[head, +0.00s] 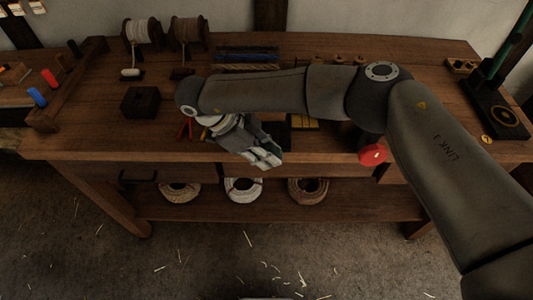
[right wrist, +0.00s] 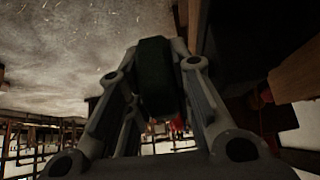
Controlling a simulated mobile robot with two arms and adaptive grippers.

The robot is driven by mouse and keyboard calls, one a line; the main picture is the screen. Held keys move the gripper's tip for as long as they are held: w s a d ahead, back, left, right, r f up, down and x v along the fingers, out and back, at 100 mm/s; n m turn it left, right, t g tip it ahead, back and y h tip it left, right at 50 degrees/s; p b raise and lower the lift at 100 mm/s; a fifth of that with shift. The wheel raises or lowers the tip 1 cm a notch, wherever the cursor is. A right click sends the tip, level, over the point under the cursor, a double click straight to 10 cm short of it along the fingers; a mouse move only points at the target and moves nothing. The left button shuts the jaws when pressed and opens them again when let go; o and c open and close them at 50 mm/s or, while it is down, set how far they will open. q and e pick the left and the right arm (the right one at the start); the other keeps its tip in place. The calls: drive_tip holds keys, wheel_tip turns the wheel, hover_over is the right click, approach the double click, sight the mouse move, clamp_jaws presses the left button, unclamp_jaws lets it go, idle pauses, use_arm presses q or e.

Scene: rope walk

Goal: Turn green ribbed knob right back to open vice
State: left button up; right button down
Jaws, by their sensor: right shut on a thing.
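My right gripper (head: 266,160) is at the front edge of the workbench, in the middle of the head view. In the right wrist view, the dark green ribbed knob (right wrist: 154,78) sits between the two fingers of the gripper (right wrist: 152,60), which is shut on it. In the head view, my gripper and arm hide most of the knob and the vice body behind it. How far the vice jaws are apart cannot be seen. My left gripper is in neither view.
A red round knob (head: 373,155) stands out at the bench front, right of the gripper and close to my arm. The workbench (head: 110,145) carries spools (head: 142,33) and a dark block (head: 140,101). Rope coils (head: 243,190) lie on the lower shelf. The floor in front is open.

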drive_tip(key=c, duration=1.6)
unclamp_jaws()
drive_tip(key=shift+o, duration=0.2)
drive_tip(key=v, duration=1.2)
